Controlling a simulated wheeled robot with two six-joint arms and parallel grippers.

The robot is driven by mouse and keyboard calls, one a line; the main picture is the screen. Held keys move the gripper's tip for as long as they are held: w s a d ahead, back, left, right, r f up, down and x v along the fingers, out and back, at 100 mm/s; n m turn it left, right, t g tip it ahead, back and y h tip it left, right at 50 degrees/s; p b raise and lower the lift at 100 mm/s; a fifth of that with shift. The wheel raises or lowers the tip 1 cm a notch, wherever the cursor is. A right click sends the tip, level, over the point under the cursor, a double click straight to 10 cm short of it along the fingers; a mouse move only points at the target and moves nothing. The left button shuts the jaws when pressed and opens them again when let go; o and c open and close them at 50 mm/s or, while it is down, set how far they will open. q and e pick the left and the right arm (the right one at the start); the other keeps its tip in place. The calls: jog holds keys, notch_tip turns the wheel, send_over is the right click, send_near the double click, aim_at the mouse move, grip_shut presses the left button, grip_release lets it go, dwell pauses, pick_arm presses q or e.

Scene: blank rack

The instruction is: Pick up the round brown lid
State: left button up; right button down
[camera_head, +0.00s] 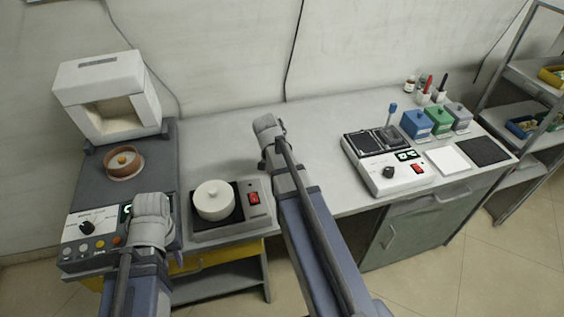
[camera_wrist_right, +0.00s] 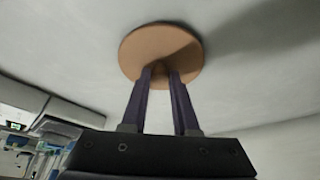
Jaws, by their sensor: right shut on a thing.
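The round brown lid (camera_wrist_right: 135,52) shows in the right wrist view as a flat disc with a small knob in its middle. My right gripper (camera_wrist_right: 160,76) is shut on the knob, with a dark finger on each side. I cannot tell whether the lid touches the pale surface behind it. In the head view the right arm reaches over the middle of the bench, and the lid is hidden there. My left gripper (camera_head: 152,204) is over the front of the left machine; its fingers are not clear.
A brown round dish (camera_head: 124,164) sits on the dark-topped left machine (camera_head: 155,160). A scale (camera_head: 385,178) and coloured boxes (camera_head: 417,125) stand to the right. The bench middle (camera_head: 220,135) is clear.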

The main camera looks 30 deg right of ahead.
notch_tip(320, 180, up, 10)
jog(key=p, duration=0.9)
jog(key=shift+f, duration=0.15)
